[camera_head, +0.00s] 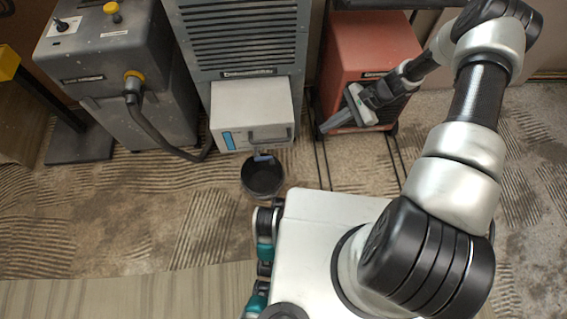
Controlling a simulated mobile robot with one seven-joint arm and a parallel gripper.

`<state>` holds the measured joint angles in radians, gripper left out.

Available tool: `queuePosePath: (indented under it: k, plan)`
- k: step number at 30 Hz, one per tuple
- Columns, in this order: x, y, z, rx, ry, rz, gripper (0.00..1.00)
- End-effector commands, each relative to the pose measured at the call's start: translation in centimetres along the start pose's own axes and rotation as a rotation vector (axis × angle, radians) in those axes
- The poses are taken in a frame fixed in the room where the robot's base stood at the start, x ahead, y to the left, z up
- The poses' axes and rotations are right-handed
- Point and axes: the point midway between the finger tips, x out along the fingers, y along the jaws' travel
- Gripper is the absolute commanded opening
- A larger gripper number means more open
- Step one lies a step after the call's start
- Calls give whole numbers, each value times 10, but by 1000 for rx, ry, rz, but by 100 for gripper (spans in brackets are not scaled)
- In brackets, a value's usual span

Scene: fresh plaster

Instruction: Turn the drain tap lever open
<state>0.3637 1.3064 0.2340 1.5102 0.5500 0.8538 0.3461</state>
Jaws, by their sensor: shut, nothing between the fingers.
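The dehumidifier (240,40) stands at the back centre, with a pale tank (245,100) low on its front. The tank has a dark handle and a blue strip. A black bucket (262,180) stands on the floor below. My gripper (335,121) is shut and empty, to the right of the tank, in front of the red unit.
A red unit (365,50) stands in a dark frame at the right. A grey machine (120,70) with a yellow-collared hose (160,130) stands at the left. The ridged, dirty floor (140,210) is clear left of the bucket.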

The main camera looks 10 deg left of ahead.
Motion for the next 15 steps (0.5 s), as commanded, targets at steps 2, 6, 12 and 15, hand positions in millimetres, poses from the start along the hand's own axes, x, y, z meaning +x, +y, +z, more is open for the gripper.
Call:
queuePosePath:
  k: [2, 6, 12, 15]
  plan:
    - [48, 15, -25, 80, -54, -20, 0]
    - [96, 31, -45, 181, -114, -49, 0]
    - [124, 40, -54, 238, -147, -65, 0]
    - [134, 40, -53, 241, -150, -66, 0]
